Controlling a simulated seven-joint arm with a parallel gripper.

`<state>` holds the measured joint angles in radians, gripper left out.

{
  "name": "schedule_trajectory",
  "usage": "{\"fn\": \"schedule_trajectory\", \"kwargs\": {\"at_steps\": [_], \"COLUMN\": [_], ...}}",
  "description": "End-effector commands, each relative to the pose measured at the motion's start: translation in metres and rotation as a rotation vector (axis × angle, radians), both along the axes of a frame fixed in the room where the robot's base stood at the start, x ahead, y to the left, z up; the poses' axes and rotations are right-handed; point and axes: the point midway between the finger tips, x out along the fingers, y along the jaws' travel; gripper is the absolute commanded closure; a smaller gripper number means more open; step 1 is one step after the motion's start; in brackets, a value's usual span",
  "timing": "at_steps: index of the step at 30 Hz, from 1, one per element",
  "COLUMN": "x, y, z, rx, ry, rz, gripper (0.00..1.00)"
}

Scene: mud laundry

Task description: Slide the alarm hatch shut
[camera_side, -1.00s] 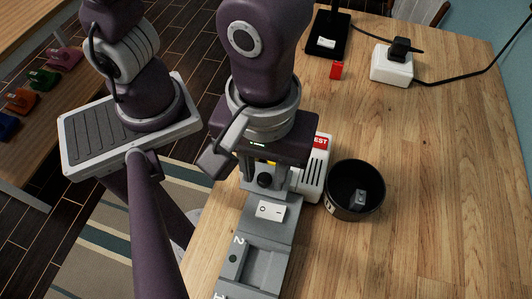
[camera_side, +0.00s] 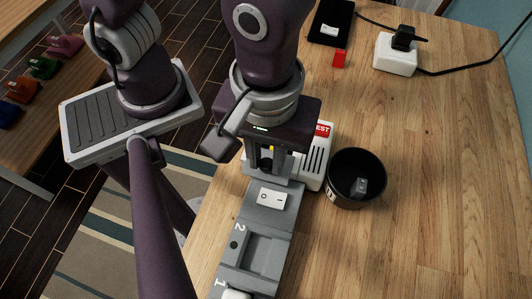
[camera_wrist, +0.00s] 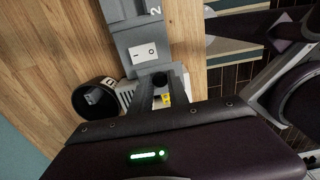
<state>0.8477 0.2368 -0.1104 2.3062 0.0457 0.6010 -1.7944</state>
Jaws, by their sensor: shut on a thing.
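The alarm (camera_side: 312,168) is a white box with dark vent slots and a red TEST label, partly hidden behind my gripper. A round black knob (camera_side: 266,165) stands at the grey end beside it; I take it for the hatch's knob. It also shows in the wrist view (camera_wrist: 159,79). My gripper (camera_side: 267,168) points down there, with its fingers shut around the knob. A yellow patch (camera_wrist: 167,98) shows by the fingers in the wrist view. The hatch itself is mostly hidden under my gripper, so I cannot tell how far open it is.
A grey strip with a white rocker switch (camera_side: 272,198) and numbered recesses (camera_side: 262,254) runs toward the front. A black cup (camera_side: 343,194) holding a small grey piece stands close on the right. The right table is clear.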

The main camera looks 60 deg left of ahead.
Motion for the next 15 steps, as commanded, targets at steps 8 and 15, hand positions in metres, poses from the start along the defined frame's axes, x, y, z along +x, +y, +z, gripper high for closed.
{"fn": "schedule_trajectory", "kwargs": {"at_steps": [8, 15], "x": [0.007, 0.012], "y": [0.006, 0.012], "z": [0.0, 0.0], "rx": [-0.001, -0.001], "ry": [-0.001, -0.001], "rz": [0.001, 0.001], "gripper": [1.0, 1.0]}}
